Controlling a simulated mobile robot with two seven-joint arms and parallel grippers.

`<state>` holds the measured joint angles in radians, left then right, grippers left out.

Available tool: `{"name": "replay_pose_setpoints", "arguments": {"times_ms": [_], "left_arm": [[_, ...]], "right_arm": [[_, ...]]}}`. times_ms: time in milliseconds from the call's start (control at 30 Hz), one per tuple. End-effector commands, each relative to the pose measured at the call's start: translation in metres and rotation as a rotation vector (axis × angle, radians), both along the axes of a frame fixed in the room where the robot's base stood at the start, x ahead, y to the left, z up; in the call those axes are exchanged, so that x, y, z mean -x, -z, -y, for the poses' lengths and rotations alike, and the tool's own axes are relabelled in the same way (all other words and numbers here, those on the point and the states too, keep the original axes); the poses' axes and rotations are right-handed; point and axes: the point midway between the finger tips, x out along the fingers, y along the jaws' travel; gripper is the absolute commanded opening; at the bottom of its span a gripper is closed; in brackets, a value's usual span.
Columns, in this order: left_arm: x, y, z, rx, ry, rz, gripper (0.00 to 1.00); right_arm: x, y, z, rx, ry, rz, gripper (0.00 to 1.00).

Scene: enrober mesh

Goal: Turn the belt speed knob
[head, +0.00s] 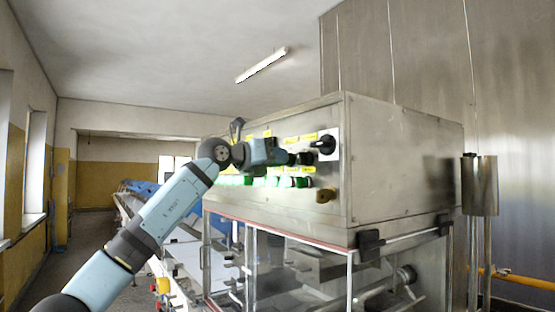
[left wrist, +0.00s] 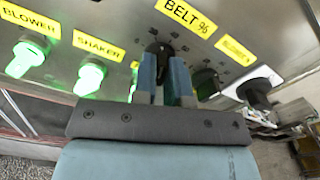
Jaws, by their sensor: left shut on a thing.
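The belt speed knob (left wrist: 158,47) is black and sits on the steel panel below the yellow "BELT %" label (left wrist: 188,16) in the left wrist view. My left gripper (left wrist: 164,64) has its two blue fingers on either side of this knob and is shut on it. The fingers hide part of the knob and its dial marks. In the head view my left gripper (head: 290,157) reaches the panel from the left and covers much of the knob area. My right gripper is not in view.
Green lit knobs labelled blower (left wrist: 27,55) and shaker (left wrist: 90,77) are close on the left. A black knob on a pale plate (left wrist: 255,90) is on the right. The steel cabinet (head: 400,160) stands above a clear-windowed enclosure. A conveyor extends behind my arm.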

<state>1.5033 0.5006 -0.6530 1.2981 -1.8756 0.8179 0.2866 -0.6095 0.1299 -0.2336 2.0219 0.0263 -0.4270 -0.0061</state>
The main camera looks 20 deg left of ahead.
Motion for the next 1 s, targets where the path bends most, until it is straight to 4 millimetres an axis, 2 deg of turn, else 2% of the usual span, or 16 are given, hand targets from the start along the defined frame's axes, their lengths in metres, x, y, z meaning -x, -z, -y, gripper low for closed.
{"name": "replay_pose_setpoints", "arguments": {"times_ms": [300,333,400,433,767,867,1000], "left_arm": [[0.000,0.000,0.000,-0.001,0.000,-0.001,0.00],[0.000,0.000,0.000,-0.001,0.000,-0.001,0.20],[0.000,0.000,0.000,0.000,0.000,0.000,0.36],[0.000,0.000,0.000,0.000,0.000,0.000,0.38],[0.003,0.000,-0.003,-0.001,0.000,0.001,0.38],[0.012,0.002,-0.010,-0.002,0.000,0.001,0.38],[0.035,0.002,-0.029,-0.001,-0.003,0.004,0.38]], "right_arm": [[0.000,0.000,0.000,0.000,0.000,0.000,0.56],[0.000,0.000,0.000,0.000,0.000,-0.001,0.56],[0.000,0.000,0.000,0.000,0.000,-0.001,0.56],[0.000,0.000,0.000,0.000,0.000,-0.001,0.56],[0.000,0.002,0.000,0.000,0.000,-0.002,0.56],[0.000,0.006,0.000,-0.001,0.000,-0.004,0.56],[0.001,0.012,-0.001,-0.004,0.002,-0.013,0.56]]}}
